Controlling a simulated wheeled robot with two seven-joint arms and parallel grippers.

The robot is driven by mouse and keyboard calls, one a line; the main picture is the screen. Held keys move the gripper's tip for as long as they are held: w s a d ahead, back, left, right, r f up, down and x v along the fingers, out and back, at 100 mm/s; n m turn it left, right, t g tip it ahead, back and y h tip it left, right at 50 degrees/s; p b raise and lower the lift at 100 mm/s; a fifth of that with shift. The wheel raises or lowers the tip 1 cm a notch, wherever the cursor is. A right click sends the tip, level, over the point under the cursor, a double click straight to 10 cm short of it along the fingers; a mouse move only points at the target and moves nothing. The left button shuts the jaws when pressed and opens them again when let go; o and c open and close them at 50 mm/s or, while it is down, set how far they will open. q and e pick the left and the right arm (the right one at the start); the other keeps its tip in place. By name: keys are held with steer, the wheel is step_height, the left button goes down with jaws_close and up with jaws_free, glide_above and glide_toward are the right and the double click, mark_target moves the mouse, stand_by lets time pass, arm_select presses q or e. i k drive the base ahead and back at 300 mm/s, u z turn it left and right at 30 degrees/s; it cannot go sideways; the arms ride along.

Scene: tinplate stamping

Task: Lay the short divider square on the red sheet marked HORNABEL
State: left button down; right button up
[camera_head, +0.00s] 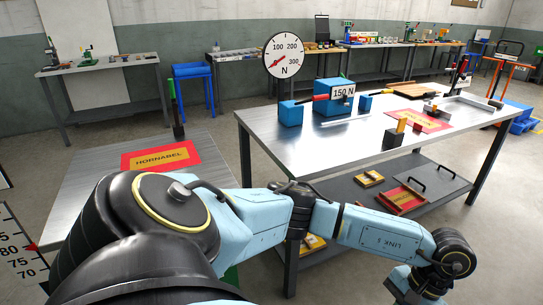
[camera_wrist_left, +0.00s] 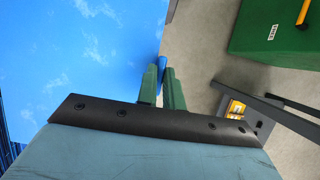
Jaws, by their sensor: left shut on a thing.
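The red sheet marked HORNABEL (camera_head: 131,167) lies flat on the metal table at the left, with a yellow label panel in its middle. My left arm crosses the front of the head view, reaching right; its fingers are not seen there. In the left wrist view, my left gripper (camera_wrist_left: 161,72) has its green fingers close together, shut on a small blue piece (camera_wrist_left: 162,61) that shows at the fingertips. The fingers hide most of this piece, and I cannot tell whether it is the short divider. I cannot pick out the divider elsewhere. My right gripper is not in view.
A dark upright tool (camera_head: 178,130) with a green top stands behind the sheet. The right table (camera_head: 300,140) holds blue blocks, a 150 N sign and another red sheet (camera_head: 400,117). In the left wrist view, a mottled blue surface (camera_wrist_left: 90,45) and a green box (camera_wrist_left: 270,40) lie near my gripper.

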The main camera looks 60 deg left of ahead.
mark_target(158, 158)
steer(key=u, duration=1.45)
